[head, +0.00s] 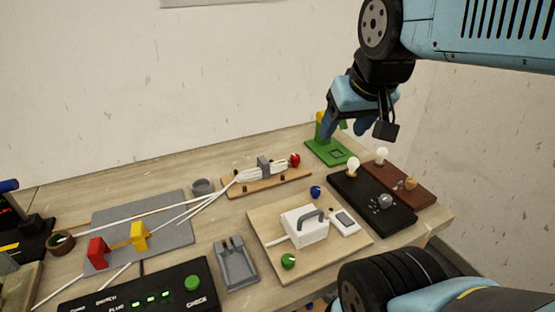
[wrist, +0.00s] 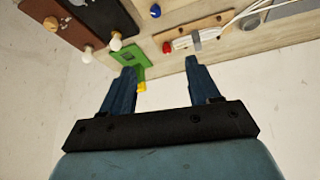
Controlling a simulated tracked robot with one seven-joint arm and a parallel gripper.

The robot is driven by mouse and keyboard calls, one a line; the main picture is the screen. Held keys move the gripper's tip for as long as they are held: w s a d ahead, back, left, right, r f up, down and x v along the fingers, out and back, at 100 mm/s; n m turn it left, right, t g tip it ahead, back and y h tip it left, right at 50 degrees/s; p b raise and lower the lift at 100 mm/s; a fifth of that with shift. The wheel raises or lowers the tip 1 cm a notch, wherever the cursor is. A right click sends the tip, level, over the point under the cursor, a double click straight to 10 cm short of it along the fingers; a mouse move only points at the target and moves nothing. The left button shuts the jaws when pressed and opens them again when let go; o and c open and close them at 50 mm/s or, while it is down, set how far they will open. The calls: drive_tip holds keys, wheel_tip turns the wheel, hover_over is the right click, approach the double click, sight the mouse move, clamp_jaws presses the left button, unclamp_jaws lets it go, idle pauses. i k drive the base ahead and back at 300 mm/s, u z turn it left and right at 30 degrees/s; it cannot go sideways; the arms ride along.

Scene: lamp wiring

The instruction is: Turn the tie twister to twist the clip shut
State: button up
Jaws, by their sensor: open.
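A wooden bar (head: 238,188) carries a bundle of white cables (head: 245,176), a grey clip (head: 264,166) over them and a red knob (head: 295,160) at its right end. The red knob looks like the tie twister. In the wrist view the red knob (wrist: 167,47) and grey clip (wrist: 195,40) lie beyond my fingertips. My gripper (head: 345,128) is open and empty, fingers pointing down, right of the red knob and apart from it. It hangs over or near the green base. In the wrist view its fingers (wrist: 160,68) are spread wide. Whether the clip is twisted shut is too small to tell.
A green base (head: 325,152) with a yellow part stands at the back, close to my gripper. Bulb boards (head: 370,208) lie to the right. A white box with a handle (head: 303,228) and a blue knob (head: 315,192) sit in front of the bar.

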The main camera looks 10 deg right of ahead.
sight(295, 161)
drive_tip(key=z, duration=1.05)
drive_tip(key=k, duration=1.2)
drive_tip(key=u, duration=0.75)
drive_tip(key=i, duration=1)
drive_tip(key=z, duration=0.05)
